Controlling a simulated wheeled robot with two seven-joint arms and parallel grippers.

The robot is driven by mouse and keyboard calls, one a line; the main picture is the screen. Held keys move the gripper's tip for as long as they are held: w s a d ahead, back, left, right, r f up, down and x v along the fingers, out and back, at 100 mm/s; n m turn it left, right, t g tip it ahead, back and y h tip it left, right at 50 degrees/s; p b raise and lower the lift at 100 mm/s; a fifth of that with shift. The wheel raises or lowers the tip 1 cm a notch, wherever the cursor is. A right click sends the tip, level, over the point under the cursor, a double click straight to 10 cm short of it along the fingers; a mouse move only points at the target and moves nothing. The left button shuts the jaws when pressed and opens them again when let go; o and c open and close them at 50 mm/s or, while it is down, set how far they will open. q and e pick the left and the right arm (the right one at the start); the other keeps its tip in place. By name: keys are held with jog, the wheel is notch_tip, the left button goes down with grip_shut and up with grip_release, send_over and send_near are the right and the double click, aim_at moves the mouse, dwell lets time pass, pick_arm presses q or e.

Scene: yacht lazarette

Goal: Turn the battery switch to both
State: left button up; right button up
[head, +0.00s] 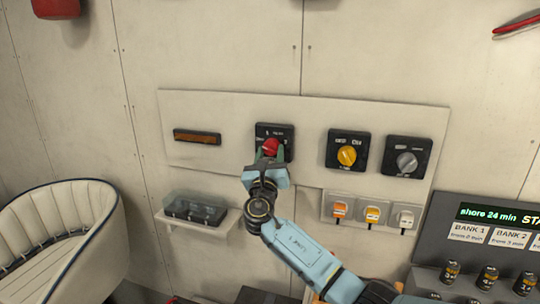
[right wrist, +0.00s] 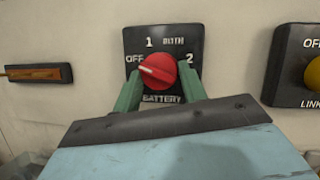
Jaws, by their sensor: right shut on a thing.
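The battery switch is a black square plate (head: 288,132) with a red knob (head: 271,147), mounted on the pale wall panel. In the right wrist view the red knob (right wrist: 158,70) sits among the labels OFF, 1, BOTH and 2, with BATTERY below. The white mark on the knob points left, towards OFF. My right gripper (right wrist: 158,84) is shut on the red knob, with one green finger on each side of it. In the head view my right gripper (head: 270,156) partly hides the switch plate. My left gripper is not in view.
To the right on the panel (head: 230,110) are a yellow-knob switch (head: 347,155) and a grey-knob switch (head: 407,160). An orange-brown strip (head: 197,137) is at left. Below are a clear box (head: 194,208) on a shelf and several plugs (head: 372,214). A status display (head: 495,217) stands at right.

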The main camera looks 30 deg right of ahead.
jog(key=shift+a+f+m+h+b, duration=0.1)
jog(key=shift+f+m+h+b, duration=0.15)
jog(key=shift+m+b, duration=0.55)
jog(key=m+g+h+b, duration=0.1)
jog(key=m+g+b, duration=0.1)
jog(key=m+b, duration=0.2)
jog(key=m+g+h+b, duration=0.2)
jog(key=m+b, duration=0.3)
jog(key=m+g+h+b, duration=0.1)
jog(key=m+g+b, duration=0.1)
jog(key=m+b, duration=0.2)
jog(key=shift+w+a+m+g, duration=0.3)
jog(key=shift+w, duration=0.1)
jog(key=shift+r+m+g+h+b, duration=0.25)
jog(key=shift+m+g+b, duration=0.35)
jog(key=shift+m+b, duration=0.45)
jog(key=m+g, duration=0.1)
jog(key=m, duration=0.1)
jog(key=shift+w+m, duration=0.1)
jog(key=shift+m, duration=0.25)
jog(key=shift+a+r+m+g+b, duration=0.15)
jog(key=shift+m+g+b, duration=0.3)
jog(key=shift+m, duration=0.45)
jog(key=shift+r+m+g+y, duration=0.15)
jog(key=shift+m+g+y, duration=0.3)
jog(key=shift+m, duration=0.95)
jog(key=o, duration=1)
jog(key=shift+c, duration=0.2)
